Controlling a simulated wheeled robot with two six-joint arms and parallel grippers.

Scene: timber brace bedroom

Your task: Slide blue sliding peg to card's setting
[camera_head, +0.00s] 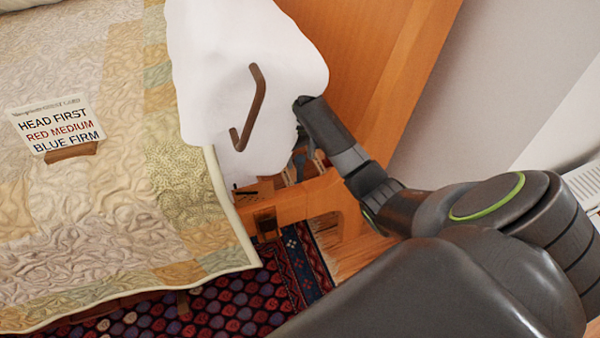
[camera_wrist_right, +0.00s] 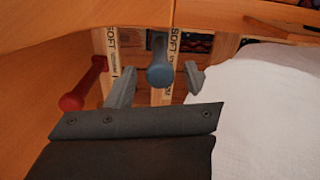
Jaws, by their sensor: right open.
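The card (camera_head: 57,125) lies on the quilt at the left and reads "HEAD FIRST, RED MEDIUM, BLUE FIRM". The blue sliding peg (camera_wrist_right: 160,66) shows in the right wrist view, in front of a scale strip (camera_wrist_right: 172,45) marked "SOFT" near its upper end. My right gripper (camera_wrist_right: 155,88) is open, its two fingers on either side of the blue peg; I cannot tell whether they touch it. In the head view my right gripper (camera_head: 300,150) reaches beside the white pillow, and the peg is hidden there. My left gripper is not in view.
A red peg (camera_wrist_right: 82,88) stands left of the gripper beside another "SOFT" strip (camera_wrist_right: 112,50). White bedding (camera_wrist_right: 265,115) lies close on the right.

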